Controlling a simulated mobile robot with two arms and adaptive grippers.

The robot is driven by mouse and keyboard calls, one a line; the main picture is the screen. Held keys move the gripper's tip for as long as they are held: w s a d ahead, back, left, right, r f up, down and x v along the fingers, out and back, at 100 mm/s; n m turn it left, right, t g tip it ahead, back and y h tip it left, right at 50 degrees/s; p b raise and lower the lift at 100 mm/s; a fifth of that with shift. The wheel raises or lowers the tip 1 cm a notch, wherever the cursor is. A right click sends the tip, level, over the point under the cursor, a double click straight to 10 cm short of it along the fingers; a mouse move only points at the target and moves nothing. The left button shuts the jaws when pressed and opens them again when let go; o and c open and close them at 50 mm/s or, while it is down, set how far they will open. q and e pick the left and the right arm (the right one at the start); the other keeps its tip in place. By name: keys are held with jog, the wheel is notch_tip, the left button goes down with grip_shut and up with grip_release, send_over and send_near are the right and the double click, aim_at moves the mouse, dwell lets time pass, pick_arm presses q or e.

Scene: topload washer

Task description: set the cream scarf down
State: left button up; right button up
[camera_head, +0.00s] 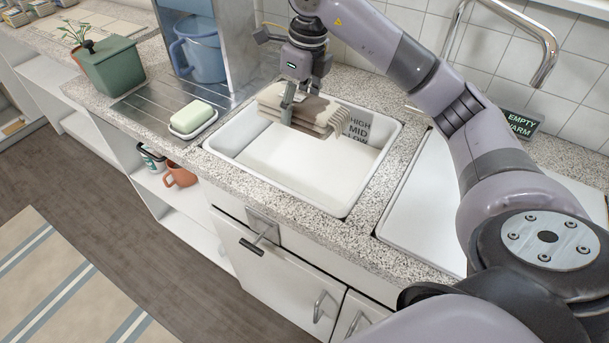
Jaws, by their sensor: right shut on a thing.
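The cream scarf (312,114) is a folded, fringed bundle of beige cloth. My right gripper (289,103) comes down from above and is shut on it. The scarf is at the back part of the white left sink basin (290,165), near the printed level words HIGH, MID, LOW (359,131). I cannot tell whether the scarf touches the basin or hangs above it. My left gripper is not in view.
Left of the basin, a soap bar (192,117) sits in a dish on the metal drainboard. A blue pitcher (200,50) and a green planter (110,65) stand behind. A second basin (425,215), a tap (545,55) and an EMPTY/WARM sign (521,124) are at right.

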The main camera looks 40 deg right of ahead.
send_over(298, 179)
jog(key=f, duration=1.5)
jog(key=shift+s+p, duration=0.3)
notch_tip(298, 179, down, 5)
jog(key=shift+r, duration=0.1)
jog(key=o, duration=1.2)
jog(key=shift+o, duration=0.2)
